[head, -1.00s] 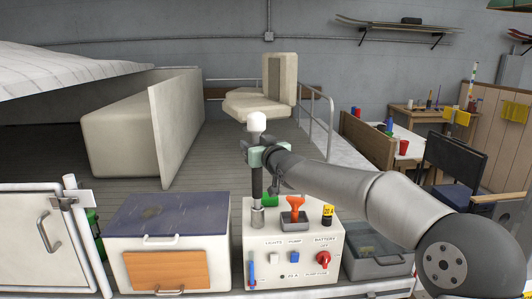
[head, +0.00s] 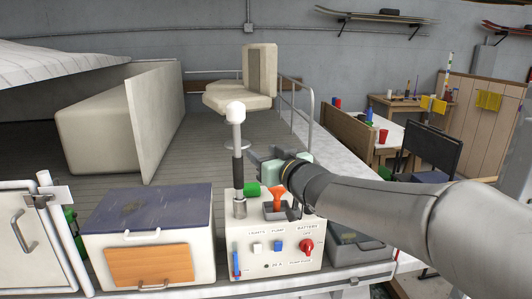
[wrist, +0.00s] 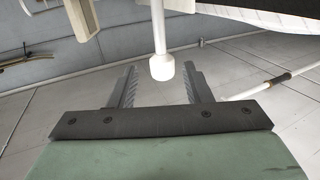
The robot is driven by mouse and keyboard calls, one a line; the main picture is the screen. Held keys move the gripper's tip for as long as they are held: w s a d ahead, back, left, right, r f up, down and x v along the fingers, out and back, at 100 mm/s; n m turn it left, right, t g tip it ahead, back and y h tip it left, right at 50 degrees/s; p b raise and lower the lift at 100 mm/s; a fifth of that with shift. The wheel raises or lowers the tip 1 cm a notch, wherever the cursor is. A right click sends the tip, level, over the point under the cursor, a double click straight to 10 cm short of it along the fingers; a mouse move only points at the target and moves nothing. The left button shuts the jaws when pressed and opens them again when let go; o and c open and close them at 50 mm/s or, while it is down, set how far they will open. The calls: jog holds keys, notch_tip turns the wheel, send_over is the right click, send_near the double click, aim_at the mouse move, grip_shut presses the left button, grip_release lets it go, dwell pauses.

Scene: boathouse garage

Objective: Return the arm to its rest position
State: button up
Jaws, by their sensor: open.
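My gripper (head: 262,164) is open, with nothing between its fingers in the head view. It is just right of an upright lever with a dark shaft (head: 238,168) and a white knob (head: 236,112), below the knob's height. In the wrist view the two fingers of my gripper (wrist: 161,92) stand apart, and a white knob (wrist: 161,68) on a pale shaft shows beyond and between their tips. I cannot tell the exact gap to the lever. My arm stretches in from the right over the control box.
The white control box (head: 240,262) has a red knob (head: 306,247) and an orange-handled item (head: 277,198). A cooler box (head: 148,235) stands to its left, a grey case (head: 350,245) to its right. A seat (head: 240,95), metal rail (head: 311,105) and table (head: 388,135) lie beyond.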

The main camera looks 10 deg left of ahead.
jog(key=shift+d, duration=0.1)
jog(key=s+d+f+m+g+h, duration=0.25)
jog(key=d+f+h, duration=0.35)
jog(key=d+f, duration=0.35)
jog(key=s+d+f+m+g+h, duration=0.1)
jog(key=s+d+f+m+h, duration=0.25)
jog(key=d+f+h, duration=0.4)
jog(key=s+d+f+m+g, duration=0.1)
jog(key=s+d+f+g, duration=0.2)
jog(key=s, duration=0.5)
jog(key=s+d+f+g, duration=0.3)
jog(key=s+d+f, duration=0.1)
jog(key=s, duration=0.4)
jog(key=s+d+f+m+g+y, duration=0.1)
jog(key=s+d+f+g, duration=0.2)
jog(key=s+d, duration=0.2)
jog(key=s, duration=0.3)
jog(key=shift+s+f+m, duration=0.15)
jog(key=shift+f+m, duration=0.15)
